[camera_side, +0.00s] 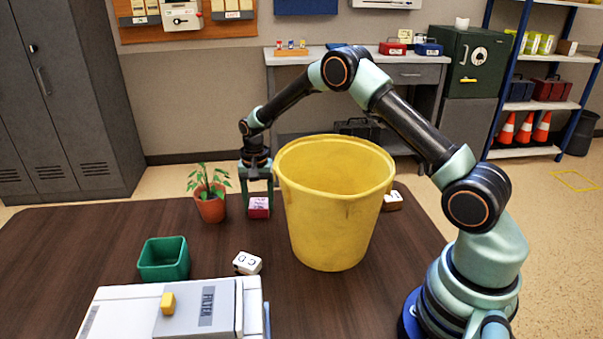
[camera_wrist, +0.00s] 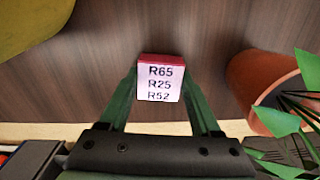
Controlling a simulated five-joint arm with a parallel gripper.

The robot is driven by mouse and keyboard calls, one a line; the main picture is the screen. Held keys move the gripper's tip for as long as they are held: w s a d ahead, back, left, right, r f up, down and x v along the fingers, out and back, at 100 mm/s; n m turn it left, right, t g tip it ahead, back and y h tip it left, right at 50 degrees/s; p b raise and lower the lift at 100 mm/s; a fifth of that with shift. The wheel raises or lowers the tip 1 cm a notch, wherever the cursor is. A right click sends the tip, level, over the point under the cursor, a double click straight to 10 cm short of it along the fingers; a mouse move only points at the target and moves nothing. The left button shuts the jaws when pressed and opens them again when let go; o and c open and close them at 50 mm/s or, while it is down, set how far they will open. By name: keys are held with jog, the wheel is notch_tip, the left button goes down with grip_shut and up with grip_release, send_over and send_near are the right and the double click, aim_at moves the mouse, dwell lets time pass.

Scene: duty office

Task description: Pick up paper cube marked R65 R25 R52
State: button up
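The paper cube marked R65 R25 R52 (camera_wrist: 160,83) has a pale printed top and red sides. In the side view the cube (camera_side: 259,208) sits on the dark wooden table, between the plant pot and the yellow bucket. My gripper (camera_wrist: 159,80) points down over it, with one green finger on each side of the cube. In the side view my gripper (camera_side: 258,195) looks spread slightly wider than the cube. The fingers look open around it; whether either one touches it is hard to tell.
A large yellow bucket (camera_side: 334,210) stands close right of the cube. A potted plant (camera_side: 211,206) stands close left. Nearer are a green bin (camera_side: 163,259), a white block (camera_side: 247,263) and a pale machine (camera_side: 125,312). Another block (camera_side: 393,200) lies behind the bucket.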

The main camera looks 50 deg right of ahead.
jog(key=shift+c, duration=1)
jog(key=shift+r, duration=0.1)
